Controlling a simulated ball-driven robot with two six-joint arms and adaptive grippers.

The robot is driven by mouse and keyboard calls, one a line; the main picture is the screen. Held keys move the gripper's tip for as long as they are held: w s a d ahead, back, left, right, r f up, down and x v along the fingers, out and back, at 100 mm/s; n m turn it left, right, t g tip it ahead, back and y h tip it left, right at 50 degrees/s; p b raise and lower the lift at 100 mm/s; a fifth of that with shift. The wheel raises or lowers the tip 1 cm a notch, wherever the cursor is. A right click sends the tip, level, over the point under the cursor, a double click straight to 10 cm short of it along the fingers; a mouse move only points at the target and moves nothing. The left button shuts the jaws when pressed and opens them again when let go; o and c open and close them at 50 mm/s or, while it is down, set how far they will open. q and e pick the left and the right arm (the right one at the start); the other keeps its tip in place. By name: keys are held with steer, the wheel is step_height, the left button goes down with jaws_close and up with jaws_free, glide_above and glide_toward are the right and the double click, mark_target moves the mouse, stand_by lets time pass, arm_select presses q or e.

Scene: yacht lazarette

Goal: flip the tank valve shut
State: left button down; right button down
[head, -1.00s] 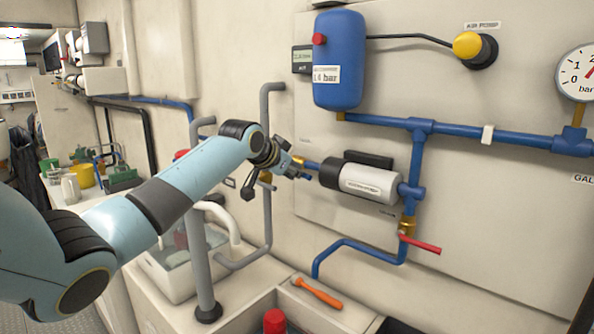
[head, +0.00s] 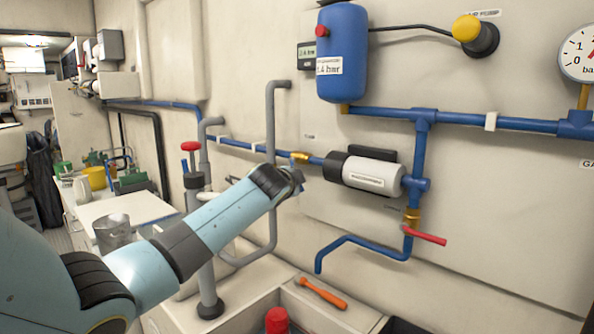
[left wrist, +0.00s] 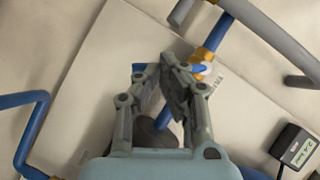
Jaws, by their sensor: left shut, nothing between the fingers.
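A brass valve (head: 300,157) with a small blue lever sits in the blue pipe left of the pump. In the left wrist view the brass valve (left wrist: 207,57) and its blue lever (left wrist: 199,69) show just beyond the fingertips. A second brass valve (head: 412,217) with a red lever (head: 428,238) is under the pump's right end. No readable label tells which is the tank valve. My left gripper (left wrist: 158,68) is shut and empty, near the blue-lever valve; contact cannot be judged. In the head view the gripper (head: 293,183) is mostly hidden behind my wrist.
The pump (head: 365,174) is fixed on the wall panel beside the valve. The blue tank (head: 342,60) hangs above. Grey pipes (head: 271,130) stand left of the valve. An orange tool (head: 322,293) lies on the ledge below.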

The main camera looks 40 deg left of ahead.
arm_select(q)
steer(key=shift+a+f+m+t+y+b, duration=0.3)
steer(key=shift+a+f+m+y+b, duration=0.3)
steer(key=shift+b, duration=0.25)
arm_select(e)
steer(key=shift+d+f, duration=0.25)
steer(key=shift+f, duration=0.35)
steer(key=shift+d+f, duration=0.2)
steer(key=shift+f, duration=0.35)
arm_select(q)
steer(key=shift+a, duration=0.1)
steer(key=shift+r, duration=0.2)
step_height(320, 180, up, 10)
arm_select(e)
steer(key=shift+a, duration=0.1)
arm_select(q)
steer(key=shift+f, duration=0.15)
